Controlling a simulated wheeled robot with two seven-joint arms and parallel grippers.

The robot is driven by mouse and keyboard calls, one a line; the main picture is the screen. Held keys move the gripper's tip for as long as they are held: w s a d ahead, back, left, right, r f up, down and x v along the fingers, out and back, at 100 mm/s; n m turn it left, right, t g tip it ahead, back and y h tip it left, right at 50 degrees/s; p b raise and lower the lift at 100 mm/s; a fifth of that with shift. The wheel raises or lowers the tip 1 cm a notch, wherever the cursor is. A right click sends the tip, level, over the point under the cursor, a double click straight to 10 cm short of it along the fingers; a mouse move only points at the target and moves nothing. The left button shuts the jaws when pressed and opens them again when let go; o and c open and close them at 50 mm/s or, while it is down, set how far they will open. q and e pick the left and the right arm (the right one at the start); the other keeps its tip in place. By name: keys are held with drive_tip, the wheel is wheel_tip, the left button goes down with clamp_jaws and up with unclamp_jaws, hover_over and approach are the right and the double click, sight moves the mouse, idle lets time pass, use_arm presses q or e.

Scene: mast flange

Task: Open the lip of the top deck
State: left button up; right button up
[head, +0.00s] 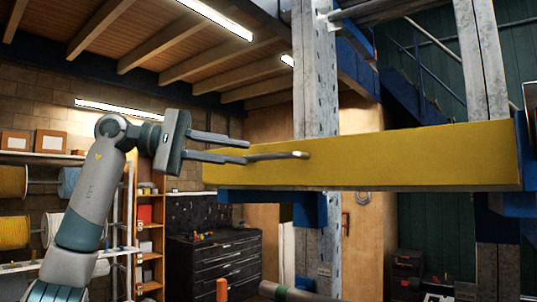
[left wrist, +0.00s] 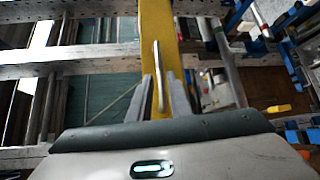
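The lip of the top deck is a long yellow beam (head: 420,160) across the right half of the head view, with a pale bar handle (head: 280,156) on its face near the left end. My left gripper (head: 247,151) is open, with its two fingers pointing right toward the handle's left end. In the left wrist view, the handle (left wrist: 156,62) runs between the two fingers in front of the yellow lip (left wrist: 155,22). Whether a finger touches it I cannot tell. My right gripper is not in view.
A perforated grey upright (head: 315,80) stands behind the lip, with a blue bracket (head: 308,208) below it. Shelves with cable spools (head: 12,182) and a black tool cabinet (head: 215,262) stand at the back left. Wooden beams (head: 165,50) cross overhead.

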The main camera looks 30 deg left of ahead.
sight(263, 156)
use_arm(q)
drive_tip(key=p+x, duration=0.1)
drive_tip(key=x, duration=0.6)
drive_tip(key=shift+w+d+f+p, duration=0.1)
drive_tip(key=shift+d+p, duration=0.1)
drive_tip(key=shift+p, duration=0.1)
drive_tip(key=shift+c, duration=0.6)
clamp_jaws()
